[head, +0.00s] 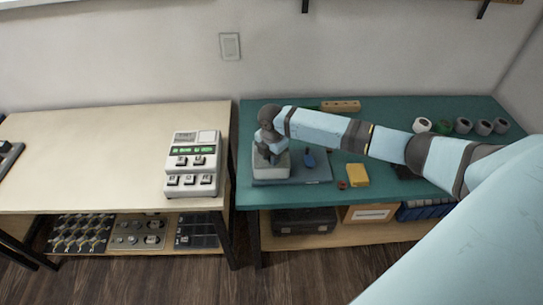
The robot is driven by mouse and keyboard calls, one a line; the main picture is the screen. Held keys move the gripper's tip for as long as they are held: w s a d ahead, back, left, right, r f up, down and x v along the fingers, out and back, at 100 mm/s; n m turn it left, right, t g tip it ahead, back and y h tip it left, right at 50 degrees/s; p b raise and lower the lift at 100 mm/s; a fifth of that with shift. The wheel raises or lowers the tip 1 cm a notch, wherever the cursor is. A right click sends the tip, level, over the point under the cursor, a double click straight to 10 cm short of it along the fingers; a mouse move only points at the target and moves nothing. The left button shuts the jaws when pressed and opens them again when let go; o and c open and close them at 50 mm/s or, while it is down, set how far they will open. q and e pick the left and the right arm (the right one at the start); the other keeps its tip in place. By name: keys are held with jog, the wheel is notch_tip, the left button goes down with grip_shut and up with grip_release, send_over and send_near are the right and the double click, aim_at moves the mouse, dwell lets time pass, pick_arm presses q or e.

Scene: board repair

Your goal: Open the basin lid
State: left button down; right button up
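A small light-grey box (271,168), which looks like the basin, stands at the left end of the green-topped table. My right arm reaches in from the right, and my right gripper (267,156) points down at the top of this box. The gripper and wrist hide much of the box's top, so I cannot make out the lid's edge or whether the lid is raised. The fingers are too small and dark to tell if they are open or touching the box. My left gripper is not in view.
A blue-grey mat (318,176) with a blue item (309,159) lies right of the box. A yellow block (357,175) is farther right, with several spools (463,125) beyond. A white button device (192,165) stands on the left wooden table (90,150).

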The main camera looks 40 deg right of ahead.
grip_shut()
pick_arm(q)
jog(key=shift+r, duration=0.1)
pick_arm(e)
jog(key=shift+r, duration=0.1)
